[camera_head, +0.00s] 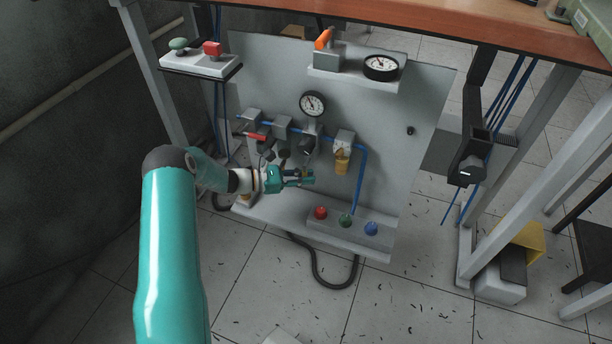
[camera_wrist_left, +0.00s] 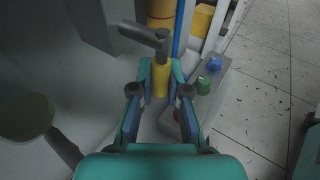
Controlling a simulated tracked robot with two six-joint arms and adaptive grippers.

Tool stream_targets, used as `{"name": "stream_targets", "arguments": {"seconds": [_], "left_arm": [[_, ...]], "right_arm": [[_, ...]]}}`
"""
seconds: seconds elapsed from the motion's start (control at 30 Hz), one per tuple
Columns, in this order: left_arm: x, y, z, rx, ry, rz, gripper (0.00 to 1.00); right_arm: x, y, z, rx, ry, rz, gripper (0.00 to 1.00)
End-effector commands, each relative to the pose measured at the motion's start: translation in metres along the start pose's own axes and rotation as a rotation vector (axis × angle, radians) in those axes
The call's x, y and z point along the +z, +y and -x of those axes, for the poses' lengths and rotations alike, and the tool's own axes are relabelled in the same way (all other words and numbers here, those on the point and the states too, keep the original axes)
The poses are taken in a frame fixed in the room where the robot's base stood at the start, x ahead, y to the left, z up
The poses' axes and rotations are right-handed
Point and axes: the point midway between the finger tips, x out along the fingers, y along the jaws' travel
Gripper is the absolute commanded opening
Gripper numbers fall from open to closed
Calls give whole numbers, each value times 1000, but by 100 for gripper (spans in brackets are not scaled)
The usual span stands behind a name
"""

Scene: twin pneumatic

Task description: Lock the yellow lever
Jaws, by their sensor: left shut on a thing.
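My left gripper (camera_head: 306,178) reaches in from the left, in front of the grey pneumatic panel (camera_head: 395,95). In the left wrist view its fingers (camera_wrist_left: 160,88) are shut on the yellow lever (camera_wrist_left: 160,78), a yellow sleeve with a grey arm running from its top toward the left. The lever's lower end is hidden between the fingers. In the head view I cannot clearly make out the lever, as the gripper covers that spot.
Right of the gripper hangs a yellow bowl (camera_head: 342,162). Left on the air line is a red-handled valve (camera_head: 257,136). A gauge (camera_head: 312,103) sits above. The tabletop (camera_head: 450,22) overhangs the panel.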

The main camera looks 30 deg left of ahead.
Motion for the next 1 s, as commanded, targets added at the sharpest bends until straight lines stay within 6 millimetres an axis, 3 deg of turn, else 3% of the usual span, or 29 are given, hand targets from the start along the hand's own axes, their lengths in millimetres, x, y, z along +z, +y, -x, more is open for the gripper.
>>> {"name": "stream_targets", "arguments": {"seconds": [0.07, 0.1, 0.23, 0.67, 1.0], "left_arm": [[0, 1, 1, 2, 1, -2, 0], [0, 1, 1, 2, 1, -2, 22], [0, 1, 1, 2, 1, -2, 41], [0, 1, 8, 2, -1, -1, 41], [-1, 1, 69, 5, 1, -2, 41]], "right_arm": [[0, 0, 0, 0, 0, 0, 67], [0, 0, 0, 0, 0, 0, 67], [0, 0, 0, 0, 0, 0, 67], [0, 0, 0, 0, 0, 0, 67], [0, 0, 0, 0, 0, 0, 67]]}}
